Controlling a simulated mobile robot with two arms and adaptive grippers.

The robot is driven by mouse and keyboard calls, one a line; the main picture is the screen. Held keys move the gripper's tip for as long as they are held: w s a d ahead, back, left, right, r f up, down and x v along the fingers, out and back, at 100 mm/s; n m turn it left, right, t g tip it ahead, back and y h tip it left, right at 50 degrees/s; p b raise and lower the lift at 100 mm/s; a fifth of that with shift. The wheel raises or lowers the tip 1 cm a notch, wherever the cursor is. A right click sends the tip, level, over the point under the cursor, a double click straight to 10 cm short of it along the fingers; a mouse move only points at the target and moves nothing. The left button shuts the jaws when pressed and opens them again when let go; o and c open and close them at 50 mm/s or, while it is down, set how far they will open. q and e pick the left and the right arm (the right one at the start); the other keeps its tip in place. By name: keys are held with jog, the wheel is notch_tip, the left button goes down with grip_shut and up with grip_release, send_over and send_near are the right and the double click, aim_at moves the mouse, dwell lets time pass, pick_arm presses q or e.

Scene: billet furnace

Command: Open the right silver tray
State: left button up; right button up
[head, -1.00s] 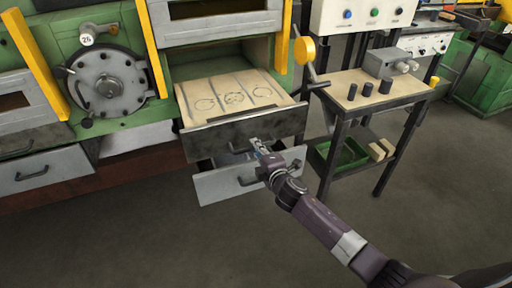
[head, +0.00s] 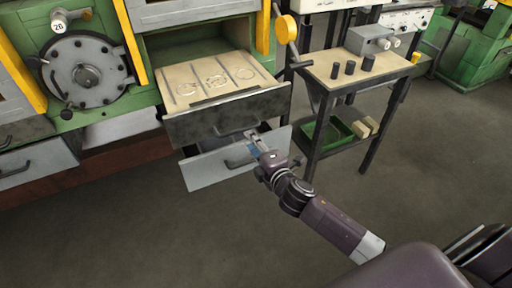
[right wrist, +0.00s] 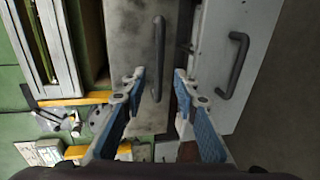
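The right silver tray (head: 210,172) is the pale drawer low on the furnace, below a dark-fronted drawer (head: 190,128). Its front stands out from the furnace face, with a dark bar handle at its middle. In the right wrist view the silver tray (right wrist: 209,45) is on the right with its handle (right wrist: 234,68). My left gripper is out of view.
The dark drawer is pulled out and carries a sandy plate (head: 180,77) with round marks. A side table (head: 335,76) with small dark cylinders stands close on the right, a green bin (head: 325,133) on its lower shelf. The floor in front is clear.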

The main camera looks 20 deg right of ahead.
jog(key=shift+v, duration=1.55)
jog(key=shift+f, duration=0.1)
jog(key=s+d+f+m+g+h, duration=0.1)
jog(key=s+d+f+m+g, duration=0.15)
jog(key=f, duration=0.85)
jog(key=s+d+f+m+g, duration=0.15)
jog(key=s+f, duration=0.25)
jog(key=f, duration=0.7)
jog(key=s+f+m+g, duration=0.45)
jog(key=s+f, duration=0.75)
jog(key=f, duration=0.3)
jog(key=s+a+f+m+g, duration=0.1)
jog(key=s+f, duration=0.4)
jog(key=s, duration=0.5)
jog(key=s+a+f+m+g, duration=0.2)
jog(key=s+f+m+g, duration=0.1)
jog(key=s, duration=0.8)
jog(key=s+a+f+m+g, duration=0.1)
jog(key=s+f+m+g, duration=0.1)
jog(key=s+f, duration=0.6)
jog(key=s+m, duration=0.1)
jog(key=s, duration=0.2)
jog(key=shift+a, duration=0.15)
